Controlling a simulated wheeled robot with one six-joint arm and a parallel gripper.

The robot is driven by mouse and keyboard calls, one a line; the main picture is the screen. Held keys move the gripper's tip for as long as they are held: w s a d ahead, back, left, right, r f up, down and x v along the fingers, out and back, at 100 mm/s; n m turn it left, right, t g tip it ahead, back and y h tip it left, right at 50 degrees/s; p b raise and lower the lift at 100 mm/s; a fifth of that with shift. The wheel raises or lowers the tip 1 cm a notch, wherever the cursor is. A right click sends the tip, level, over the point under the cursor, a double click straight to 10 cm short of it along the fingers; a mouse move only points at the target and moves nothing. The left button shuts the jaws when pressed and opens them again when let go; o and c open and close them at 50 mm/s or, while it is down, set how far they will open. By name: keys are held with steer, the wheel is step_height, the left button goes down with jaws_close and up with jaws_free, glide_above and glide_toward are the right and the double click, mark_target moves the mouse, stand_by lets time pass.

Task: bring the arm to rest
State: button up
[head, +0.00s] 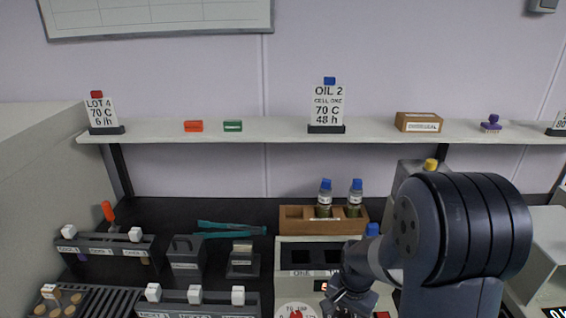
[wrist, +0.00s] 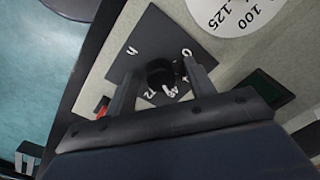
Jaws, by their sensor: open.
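My arm (head: 450,235) stretches over the right half of the bench in the head view. My gripper (wrist: 163,82) is open in the wrist view, its two fingers pointing at a dark dial plate (wrist: 143,50) with white numbers. A black round knob (wrist: 160,72) shows between the fingers, and I cannot tell whether they touch it. Nothing is seen held. In the head view the gripper end (head: 350,292) is low beside the pale machine (head: 300,245), and its fingertips are hidden or too small to make out.
A shelf (head: 265,130) with signs and small blocks runs along the wall. Holders with white-topped pegs (head: 105,245) and a teal tool (head: 230,229) lie left. A yellow-topped item (head: 430,164) stands behind my arm.

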steer(key=n, duration=0.3)
steer(key=n+p, duration=0.1)
steer(key=n, duration=0.2)
steer(key=shift+d+r, duration=0.1)
steer(key=shift+r, duration=0.1)
steer(key=n+p, duration=0.2)
steer(key=n, duration=0.4)
steer(key=shift+n, duration=0.3)
steer(key=r, duration=0.8)
steer(key=shift+w+d+r, duration=0.15)
steer(key=shift+d+r, duration=0.1)
